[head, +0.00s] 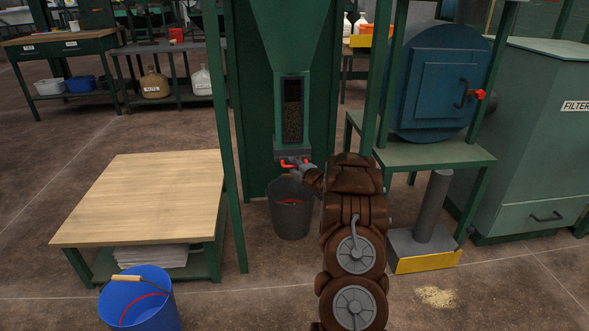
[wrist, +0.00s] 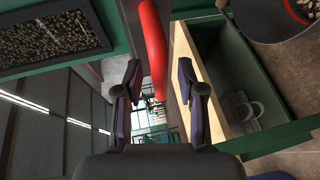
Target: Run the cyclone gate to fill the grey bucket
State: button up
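The green cyclone (head: 290,40) stands in the middle, with brown pellets behind its window (head: 292,108); the window also shows in the wrist view (wrist: 50,38). A red gate handle (head: 292,161) is at its bottom outlet. The grey bucket (head: 290,218) stands on the floor below the outlet, with a red line inside. Its rim (wrist: 262,30) shows in the wrist view, with some pellets inside. My gripper (head: 303,170) is at the handle. In the wrist view my gripper (wrist: 158,75) is open, and the red handle (wrist: 152,40) lies between its fingers, with gaps on both sides.
A wooden-topped table (head: 150,195) stands left of the cyclone, with a blue bucket (head: 140,300) in front of it. A blue round-bodied machine (head: 435,85) and a green filter cabinet (head: 535,130) stand right. Spilled material (head: 436,297) lies on the floor. The front floor is mostly clear.

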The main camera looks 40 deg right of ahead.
jog(key=shift+c, duration=0.2)
grip_shut()
dwell(0.6)
